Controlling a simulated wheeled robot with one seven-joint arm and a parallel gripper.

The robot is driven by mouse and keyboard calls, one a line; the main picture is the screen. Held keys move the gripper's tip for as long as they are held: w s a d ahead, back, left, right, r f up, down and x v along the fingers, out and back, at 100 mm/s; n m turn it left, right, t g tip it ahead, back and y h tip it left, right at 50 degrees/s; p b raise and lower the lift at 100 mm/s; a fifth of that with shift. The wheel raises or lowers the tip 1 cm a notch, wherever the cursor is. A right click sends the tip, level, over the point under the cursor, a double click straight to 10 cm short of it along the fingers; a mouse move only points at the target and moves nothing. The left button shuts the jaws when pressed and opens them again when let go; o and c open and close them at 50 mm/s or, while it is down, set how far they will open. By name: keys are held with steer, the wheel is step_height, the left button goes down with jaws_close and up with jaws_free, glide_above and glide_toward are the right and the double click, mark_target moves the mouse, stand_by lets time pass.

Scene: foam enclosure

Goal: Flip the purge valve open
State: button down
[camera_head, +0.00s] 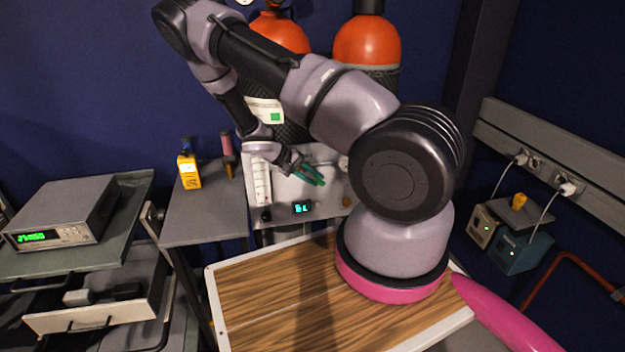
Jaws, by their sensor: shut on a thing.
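My gripper (312,174) has teal fingers and is at the front of a white control panel (325,160) in the middle of the view. The panel carries a small lit display (303,208), a black knob (266,216) and a strip of gauges at its left. The fingers are closed together at the panel face, and the part they grip is hidden behind them. I cannot make out the purge valve or its position. My arm covers the right part of the panel.
Two orange gas cylinders (366,42) stand behind the panel. A grey side table (207,205) with a yellow meter (188,170) is at the left. A cart holds a grey instrument (60,213). Small power units (522,250) sit at the right.

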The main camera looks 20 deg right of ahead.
steer(key=shift+h, duration=0.5)
steer(key=c, duration=0.8)
jaws_free()
steer(key=shift+o, duration=0.2)
steer(key=shift+r, duration=0.1)
steer(key=v, duration=1)
steer(key=shift+w+a+r, duration=0.15)
steer(key=shift+a+r, duration=0.05)
steer(key=shift+a, duration=0.05)
